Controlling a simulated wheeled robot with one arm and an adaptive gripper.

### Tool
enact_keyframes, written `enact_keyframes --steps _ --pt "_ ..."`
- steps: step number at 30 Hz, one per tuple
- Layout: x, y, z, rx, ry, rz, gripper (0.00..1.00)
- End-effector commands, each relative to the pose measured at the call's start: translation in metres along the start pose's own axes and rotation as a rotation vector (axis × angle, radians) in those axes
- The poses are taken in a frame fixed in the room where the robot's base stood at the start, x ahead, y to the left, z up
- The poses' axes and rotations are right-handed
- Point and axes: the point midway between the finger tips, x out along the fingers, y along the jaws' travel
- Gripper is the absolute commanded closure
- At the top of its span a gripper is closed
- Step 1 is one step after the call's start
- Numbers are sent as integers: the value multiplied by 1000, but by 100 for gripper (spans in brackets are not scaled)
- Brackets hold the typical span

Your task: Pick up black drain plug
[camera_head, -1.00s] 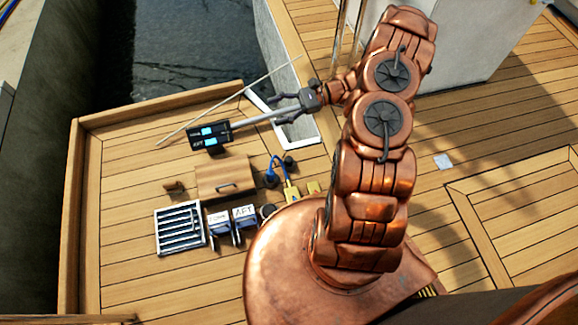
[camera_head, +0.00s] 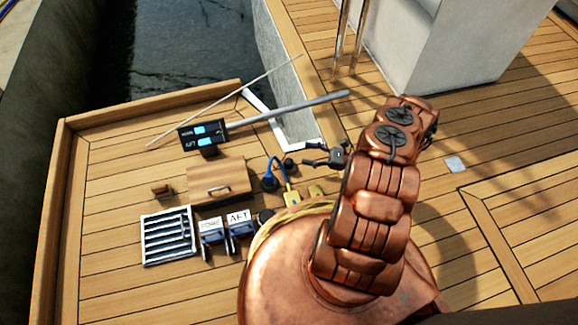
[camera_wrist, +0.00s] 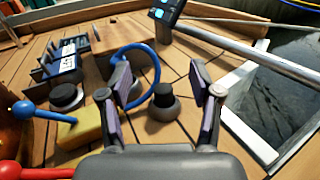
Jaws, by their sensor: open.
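The black drain plug appears to be a small black cylinder on a wider dark round base (camera_wrist: 163,96). It stands upright on the wooden deck and also shows in the head view (camera_head: 290,164). My gripper (camera_head: 312,154) is open and empty, just right of the plug in the head view. In the wrist view its fingers (camera_wrist: 158,72) spread to either side of the plug in the picture, with the plug apart from both. A second black round piece (camera_wrist: 66,95) sits further left in the wrist view, beside the yellow block.
A blue hose (camera_wrist: 140,50) arches close to my left finger. A yellow block (camera_wrist: 85,130), blue and red knobbed levers, labelled boxes (camera_head: 240,222), a wooden hatch (camera_head: 218,180) and a white grille (camera_head: 168,235) crowd the left. A display with a metal bar (camera_head: 290,107) stands behind.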

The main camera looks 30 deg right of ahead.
Motion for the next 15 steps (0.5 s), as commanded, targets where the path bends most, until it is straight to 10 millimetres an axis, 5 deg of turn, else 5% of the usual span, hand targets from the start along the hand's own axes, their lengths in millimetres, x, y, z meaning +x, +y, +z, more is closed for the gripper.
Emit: enact_keyframes --steps 15 --pt "-1 -2 -78 2 0 -2 36"
